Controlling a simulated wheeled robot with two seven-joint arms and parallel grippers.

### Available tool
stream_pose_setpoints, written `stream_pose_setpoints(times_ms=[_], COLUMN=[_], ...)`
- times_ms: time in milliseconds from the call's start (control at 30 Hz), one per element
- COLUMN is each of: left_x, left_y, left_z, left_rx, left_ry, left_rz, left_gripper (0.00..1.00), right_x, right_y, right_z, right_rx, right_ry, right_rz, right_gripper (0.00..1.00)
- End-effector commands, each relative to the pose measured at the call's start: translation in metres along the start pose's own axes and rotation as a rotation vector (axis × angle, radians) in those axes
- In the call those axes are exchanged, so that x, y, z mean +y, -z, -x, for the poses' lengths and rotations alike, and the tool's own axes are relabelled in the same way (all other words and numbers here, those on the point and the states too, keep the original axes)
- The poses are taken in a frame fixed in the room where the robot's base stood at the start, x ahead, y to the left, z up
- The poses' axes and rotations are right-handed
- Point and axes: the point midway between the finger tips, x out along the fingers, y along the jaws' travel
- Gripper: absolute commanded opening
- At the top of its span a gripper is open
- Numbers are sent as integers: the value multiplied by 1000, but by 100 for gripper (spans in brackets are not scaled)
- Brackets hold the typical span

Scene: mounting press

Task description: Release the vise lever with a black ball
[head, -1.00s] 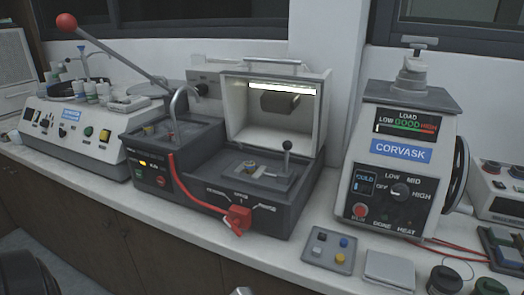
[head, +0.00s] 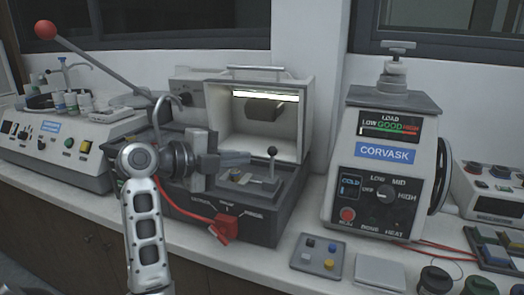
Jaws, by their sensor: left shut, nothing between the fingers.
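The vise lever with its black ball (head: 272,151) stands roughly upright at the right of the grey vise plate, in front of the open lit chamber of the cutting machine (head: 305,118). A small brass-coloured piece (head: 236,178) shows in the vise area, partly hidden by my gripper. My left gripper (head: 248,158) is shut and empty. Its fingers point right toward the lever, with a small gap in the picture between fingertips and ball. The left arm hides part of the machine's left side. My right gripper is not in view.
A red handle (head: 224,227) sits on the machine's front. A long lever with a red ball (head: 45,30) rises at the left. The CORVASK press (head: 385,170) stands at the right. A tray of coloured pieces (head: 319,256) lies on the counter in front.

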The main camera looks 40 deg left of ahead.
Motion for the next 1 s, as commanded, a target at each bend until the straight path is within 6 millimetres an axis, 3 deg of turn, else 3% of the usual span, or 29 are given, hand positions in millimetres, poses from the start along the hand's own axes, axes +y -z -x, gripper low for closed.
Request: stream_pose_setpoints(times_ms=[233,400,600,1000], left_x=[-3,-3,0,1], left_y=[2,-17,-27,-28], left_z=[-55,-73,-82,-83], left_rx=[5,0,-1,-1], left_ry=[1,0,-1,-3], left_rz=[6,4,1,0], left_gripper=[0,0,0,0], right_x=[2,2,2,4], right_y=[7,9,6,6], right_z=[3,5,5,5], right_rx=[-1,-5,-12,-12], right_ry=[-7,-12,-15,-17], right_rz=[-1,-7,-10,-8], right_gripper=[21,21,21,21])
